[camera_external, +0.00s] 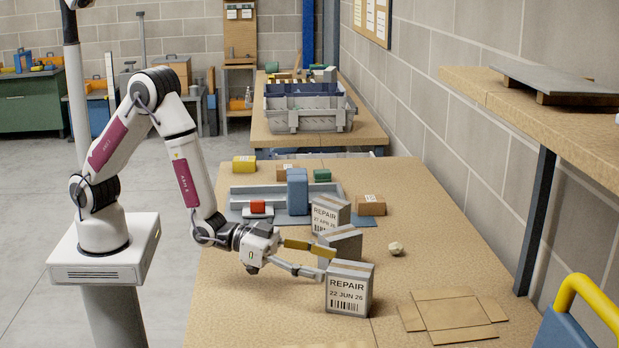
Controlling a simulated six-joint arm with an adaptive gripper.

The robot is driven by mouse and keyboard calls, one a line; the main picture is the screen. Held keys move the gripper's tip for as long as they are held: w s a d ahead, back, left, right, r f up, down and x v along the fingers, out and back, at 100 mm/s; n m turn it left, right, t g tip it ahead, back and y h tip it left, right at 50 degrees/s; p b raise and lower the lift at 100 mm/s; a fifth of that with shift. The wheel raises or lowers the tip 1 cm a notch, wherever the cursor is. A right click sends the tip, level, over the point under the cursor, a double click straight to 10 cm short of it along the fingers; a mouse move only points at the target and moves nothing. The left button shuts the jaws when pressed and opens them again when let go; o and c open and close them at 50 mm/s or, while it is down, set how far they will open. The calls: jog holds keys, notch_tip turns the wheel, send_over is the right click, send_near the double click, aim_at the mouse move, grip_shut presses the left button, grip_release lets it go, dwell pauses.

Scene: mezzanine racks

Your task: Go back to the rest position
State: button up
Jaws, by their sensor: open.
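My gripper (325,262) is low over the front part of the table (250,305), pointing right, with its fingers spread and nothing seen between them. A grey box marked REPAIR 22 JUN 26 (349,290) stands upright just right of the lower fingertip; I cannot tell whether they touch. A second grey box (342,242), tilted in the picture, is behind the upper, yellowish finger, which partly hides it. A third REPAIR box (330,213) stands further back.
A crumpled ball (396,248) and flattened cardboard (453,315) lie at right. A wall shelf (560,115) overhangs the right side.

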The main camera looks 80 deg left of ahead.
dwell(0.4)
jog(key=s+a+r+n+g+y, duration=0.1)
jog(key=s+a+r, duration=0.25)
jog(key=a, duration=0.25)
jog(key=s+a+r+n+g+y, duration=0.1)
jog(key=s+a+r+g, duration=0.15)
jog(key=a+r, duration=0.2)
jog(key=s+a+r+g+y, duration=0.1)
jog(key=s+a+r, duration=0.25)
jog(key=a, duration=0.25)
jog(key=s+a+g+y, duration=0.1)
jog(key=s+a, duration=0.3)
jog(key=s, duration=0.5)
jog(key=s+a+n+g+y, duration=0.1)
jog(key=s+a+g, duration=0.1)
jog(key=s+a, duration=0.3)
jog(key=s+a+n+g+y, duration=0.1)
jog(key=s+a, duration=0.4)
jog(key=s, duration=0.7)
jog(key=shift+s+r+g, duration=0.3)
jog(key=shift+r+g, duration=0.05)
jog(key=shift+g, duration=0.1)
